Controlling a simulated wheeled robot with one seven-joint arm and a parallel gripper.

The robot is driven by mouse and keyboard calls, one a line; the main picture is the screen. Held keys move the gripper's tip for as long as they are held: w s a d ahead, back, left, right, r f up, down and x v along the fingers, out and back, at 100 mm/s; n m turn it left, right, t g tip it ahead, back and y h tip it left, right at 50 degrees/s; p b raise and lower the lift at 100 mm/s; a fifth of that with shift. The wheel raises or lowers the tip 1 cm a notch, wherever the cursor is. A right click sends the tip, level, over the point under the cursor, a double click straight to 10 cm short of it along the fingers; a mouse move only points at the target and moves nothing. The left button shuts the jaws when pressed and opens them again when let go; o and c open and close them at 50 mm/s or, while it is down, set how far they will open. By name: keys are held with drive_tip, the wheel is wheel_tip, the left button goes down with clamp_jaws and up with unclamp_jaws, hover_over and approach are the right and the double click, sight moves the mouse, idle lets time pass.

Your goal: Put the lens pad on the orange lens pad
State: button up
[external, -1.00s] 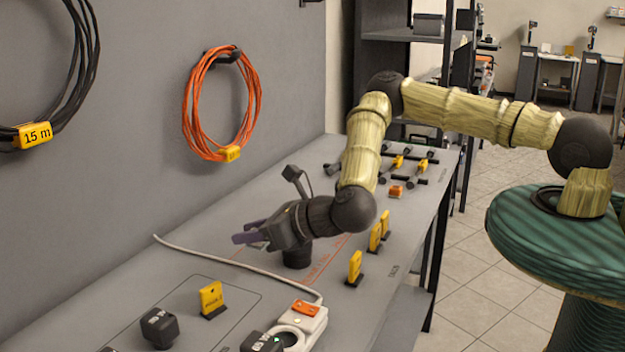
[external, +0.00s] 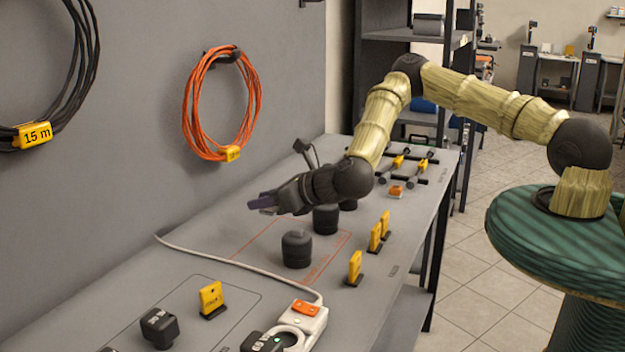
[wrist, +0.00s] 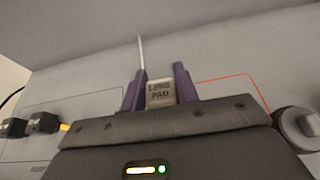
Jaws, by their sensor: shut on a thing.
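My gripper (external: 262,203) is above the grey workbench, near the wall side, with its purple fingers pointing left. In the wrist view its two fingers (wrist: 161,78) are shut on a pale lens pad (wrist: 160,94), whose dark lettering reads "LENS PAD". The held pad cannot be made out in the external view. A small orange block with a pale lower part (external: 396,191) lies at the far right of the bench and looks like the orange lens pad, though its lettering is too small to read. My gripper is well to its left and apart from it.
Black cylinders (external: 297,249) stand by a red outlined area under and in front of my gripper. Yellow upright tags (external: 355,267) line the right edge. A pale cable runs to a power strip (external: 300,325) with an orange switch. Tools (external: 421,167) lie at the far end.

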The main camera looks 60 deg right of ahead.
drive_tip(key=d+r+m+h, duration=0.1)
drive_tip(key=d, duration=1.1)
drive_tip(key=m+g+h, duration=0.1)
drive_tip(key=m+h, duration=0.2)
drive_tip(key=h, duration=0.1)
hover_over(393, 186)
drive_tip(key=shift+d+r, duration=0.15)
drive_tip(key=shift+r, duration=0.25)
drive_tip(key=shift+f, duration=0.1)
wheel_tip(393, 186, down, 6)
drive_tip(key=shift+f, duration=0.1)
drive_tip(key=shift+f+p, duration=0.35)
drive_tip(key=shift+f, duration=1.45)
